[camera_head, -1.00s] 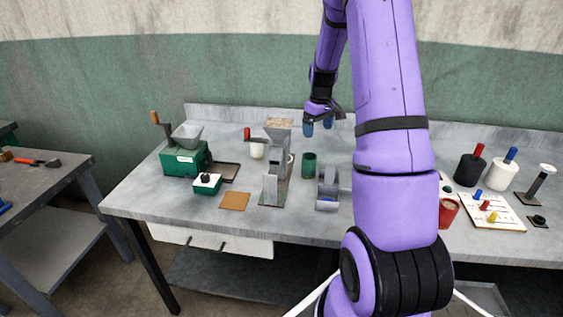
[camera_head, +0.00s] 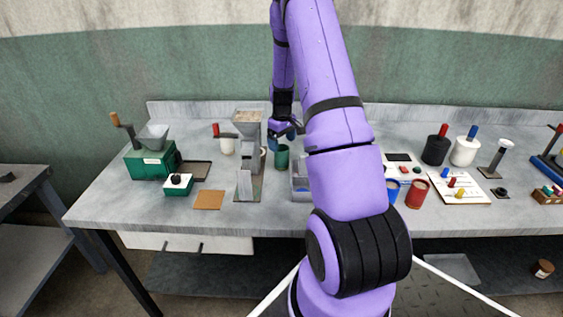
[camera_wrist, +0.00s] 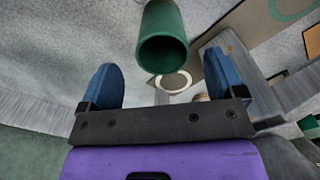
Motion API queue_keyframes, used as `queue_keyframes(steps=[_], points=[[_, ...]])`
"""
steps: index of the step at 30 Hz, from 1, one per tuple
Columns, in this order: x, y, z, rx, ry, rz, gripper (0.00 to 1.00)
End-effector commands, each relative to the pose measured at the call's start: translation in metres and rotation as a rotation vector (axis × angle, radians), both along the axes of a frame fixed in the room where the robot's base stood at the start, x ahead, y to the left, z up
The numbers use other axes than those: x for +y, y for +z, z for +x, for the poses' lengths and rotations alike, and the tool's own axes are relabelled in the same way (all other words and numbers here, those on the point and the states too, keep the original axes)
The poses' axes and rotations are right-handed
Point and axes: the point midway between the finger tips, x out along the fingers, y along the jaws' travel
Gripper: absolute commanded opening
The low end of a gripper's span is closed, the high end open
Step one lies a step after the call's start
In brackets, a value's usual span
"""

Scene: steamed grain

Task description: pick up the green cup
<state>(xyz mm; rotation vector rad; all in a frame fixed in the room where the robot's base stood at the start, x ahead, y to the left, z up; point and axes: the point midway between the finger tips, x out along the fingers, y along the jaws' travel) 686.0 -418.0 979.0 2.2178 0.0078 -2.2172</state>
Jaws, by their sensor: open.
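The green cup (camera_head: 282,157) stands upright on the grey workbench, just right of a grey upright machine. In the wrist view the cup (camera_wrist: 163,45) shows at the top centre, with its open mouth toward the camera. My gripper (camera_head: 284,136) is just above and behind the cup in the head view, partly hidden by my arm. In the wrist view its two blue fingers (camera_wrist: 168,88) are spread wide, with the cup ahead of them and roughly centred between them. The fingers do not appear to touch the cup, and nothing is held.
The grey machine with a hopper (camera_head: 247,165) stands close left of the cup. A grey bin (camera_head: 299,184) is close right, partly behind my arm. A green grinder (camera_head: 150,160) is farther left. Blue (camera_head: 392,190) and red (camera_head: 416,193) cups stand right of my arm.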

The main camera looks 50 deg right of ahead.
Motion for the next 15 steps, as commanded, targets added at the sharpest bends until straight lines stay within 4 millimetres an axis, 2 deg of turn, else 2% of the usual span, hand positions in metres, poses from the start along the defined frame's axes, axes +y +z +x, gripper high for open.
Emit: queue_keyframes(steps=[3,6,13,14,15], points=[[0.003,-0.019,-0.001,0.003,-0.001,0.002,0.89],[0.003,-0.03,0.0,0.001,-0.002,0.001,0.89],[0.003,-0.032,0.0,-0.001,-0.001,0.0,0.89],[0.003,-0.032,0.0,-0.001,-0.001,0.0,0.86],[0.003,-0.032,0.0,-0.001,-0.001,0.0,0.77]])
